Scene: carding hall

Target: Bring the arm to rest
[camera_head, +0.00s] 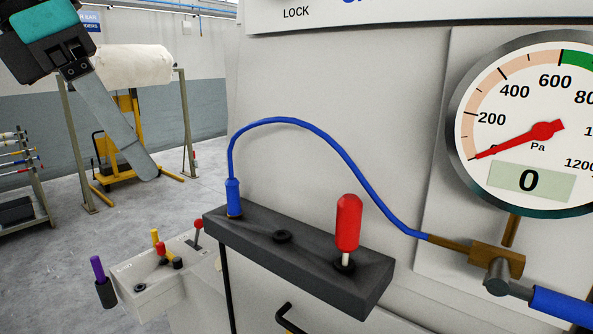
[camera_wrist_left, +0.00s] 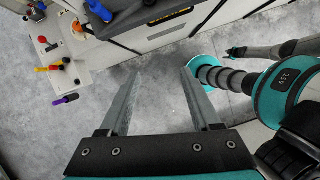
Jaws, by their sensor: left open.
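My left gripper (camera_head: 140,165) is in the upper left of the head view, in the air left of the grey machine front. One long grey finger shows there, slanting down to the right. In the left wrist view both fingers of this gripper (camera_wrist_left: 160,76) stand apart with bare floor between them, so it is open and empty. It touches nothing that I can see. Teal and dark links of my own body fill the right of the wrist view.
A dark block (camera_head: 300,255) juts from the machine with a red-handled plug and a blue hose (camera_head: 330,147). The gauge (camera_head: 530,120) reads 0. A light control box (camera_head: 160,275) with levers stands lower left. A yellow stand (camera_head: 130,150) and roll (camera_head: 125,65) are behind.

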